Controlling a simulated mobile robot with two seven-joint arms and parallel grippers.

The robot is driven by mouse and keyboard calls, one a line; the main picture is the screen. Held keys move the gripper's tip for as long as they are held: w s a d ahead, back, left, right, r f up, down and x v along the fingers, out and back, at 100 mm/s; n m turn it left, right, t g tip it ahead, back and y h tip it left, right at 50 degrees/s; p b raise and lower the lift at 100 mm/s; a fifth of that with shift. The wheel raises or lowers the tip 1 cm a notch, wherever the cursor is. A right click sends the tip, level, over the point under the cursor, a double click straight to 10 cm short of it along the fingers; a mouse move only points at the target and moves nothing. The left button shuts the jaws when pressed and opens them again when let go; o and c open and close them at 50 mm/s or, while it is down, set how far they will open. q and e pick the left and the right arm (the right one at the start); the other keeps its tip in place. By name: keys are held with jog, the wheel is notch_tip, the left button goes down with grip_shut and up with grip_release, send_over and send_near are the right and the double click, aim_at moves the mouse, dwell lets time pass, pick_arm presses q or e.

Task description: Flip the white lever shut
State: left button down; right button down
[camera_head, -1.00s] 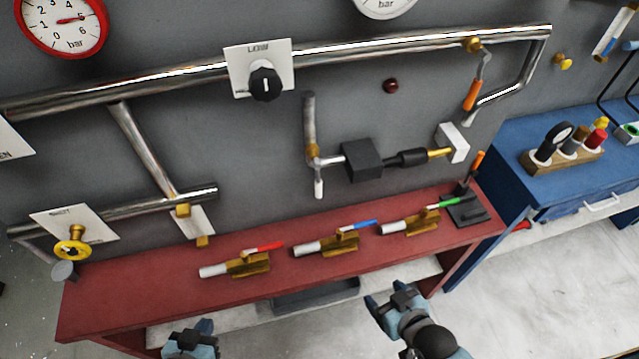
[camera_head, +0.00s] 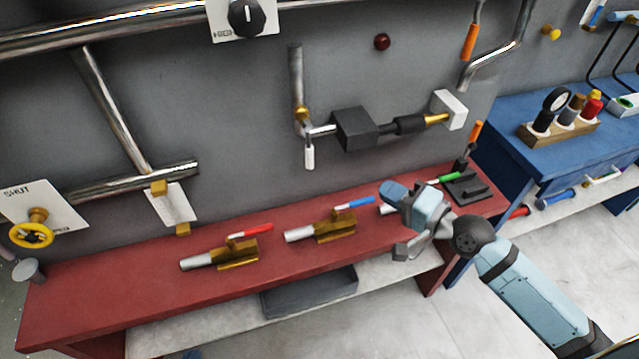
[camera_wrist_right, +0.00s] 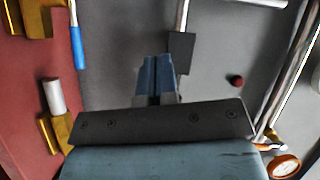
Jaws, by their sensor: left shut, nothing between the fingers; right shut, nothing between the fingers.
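The white lever (camera_head: 308,155) hangs straight down from a brass valve (camera_head: 301,115) on the wall pipe, left of a dark box (camera_head: 355,128). My right gripper (camera_head: 394,192) is shut and empty, in front of the red bench's right part, below and to the right of the lever and apart from it. In the right wrist view its closed fingers (camera_wrist_right: 158,80) point towards the wall near the dark box (camera_wrist_right: 182,52); I cannot make out the lever there. Only a sliver of my left gripper (camera_head: 195,354) shows at the bottom edge, far below the lever.
On the red bench (camera_head: 110,290) lie brass valves with red (camera_head: 250,231), blue (camera_head: 354,203) and green (camera_head: 442,180) handles. A white block (camera_head: 449,108) ends the pipe's right side. A yellow handwheel (camera_head: 31,235) is at left. Wall space below the lever is free.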

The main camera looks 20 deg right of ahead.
aim_at(309, 150)
pick_arm(q)
jog(key=shift+s+f+b, duration=0.1)
jog(key=shift+f+b, duration=0.4)
jog(key=shift+f, duration=0.05)
pick_arm(e)
jog(key=r+m, duration=0.1)
jog(key=r+m+y, duration=0.1)
jog(key=r, duration=0.1)
jog(key=shift+w+y, duration=0.3)
pick_arm(q)
jog(key=shift+a, duration=0.1)
pick_arm(e)
jog(key=shift+w+a, duration=0.1)
pick_arm(q)
jog(key=shift+s+a+r+p, duration=0.1)
jog(key=shift+r+p, duration=0.25)
jog(key=shift+p, duration=0.3)
jog(key=shift+s+a+r+p, duration=0.1)
jog(key=shift+r+p, duration=0.25)
jog(key=shift+p, duration=0.25)
pick_arm(e)
jog(key=s+a+x, duration=0.1)
jog(key=a+x, duration=0.1)
jog(key=x, duration=1)
jog(key=shift+a, duration=0.3)
pick_arm(q)
jog(key=shift+f, duration=0.1)
pick_arm(e)
jog(key=shift+s, duration=0.1)
